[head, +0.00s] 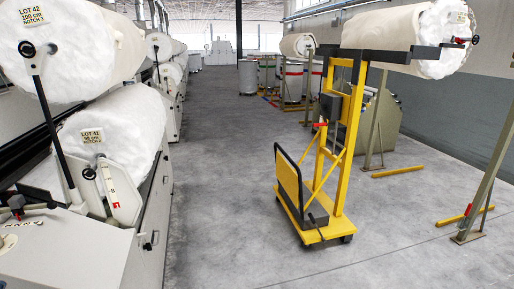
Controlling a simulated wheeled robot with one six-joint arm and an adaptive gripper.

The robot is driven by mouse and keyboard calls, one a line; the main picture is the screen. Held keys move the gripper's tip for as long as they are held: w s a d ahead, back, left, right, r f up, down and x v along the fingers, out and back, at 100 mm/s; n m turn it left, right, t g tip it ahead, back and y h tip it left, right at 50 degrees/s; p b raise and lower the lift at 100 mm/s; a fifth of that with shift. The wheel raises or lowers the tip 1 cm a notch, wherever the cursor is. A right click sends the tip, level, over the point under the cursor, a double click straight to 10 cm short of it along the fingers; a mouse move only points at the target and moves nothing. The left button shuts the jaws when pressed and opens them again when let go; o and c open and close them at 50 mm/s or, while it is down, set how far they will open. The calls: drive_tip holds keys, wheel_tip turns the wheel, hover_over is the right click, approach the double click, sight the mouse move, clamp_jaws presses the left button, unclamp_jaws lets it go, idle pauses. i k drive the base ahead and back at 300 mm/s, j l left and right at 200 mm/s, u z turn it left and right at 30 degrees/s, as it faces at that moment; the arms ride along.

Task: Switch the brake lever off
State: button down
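I cannot tell for certain which part is the brake lever. A long black lever (52,125) with a knob at its top leans up and left on the near machine at left, in front of the lap rolls. Beside its foot is a white slotted plate (110,187) with small markings and a red mark. The yellow lift trolley (340,150) stands on the floor right of centre. It has a small red handle (320,124) on its mast and a small dark lever or pedal (314,219) low at its base. My gripper is not in view.
White lap rolls (75,45) labelled LOT 42 and LOT 41 (120,125) sit on the left machine. The trolley carries a large roll (385,27) on dark arms. Stands with yellow feet (455,217) are at right. The grey aisle (215,160) between machine and trolley is clear.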

sight(313, 220)
drive_tip(key=i, duration=3.6)
drive_tip(key=i+z, duration=0.1)
drive_tip(key=i, duration=0.2)
drive_tip(key=z, duration=0.25)
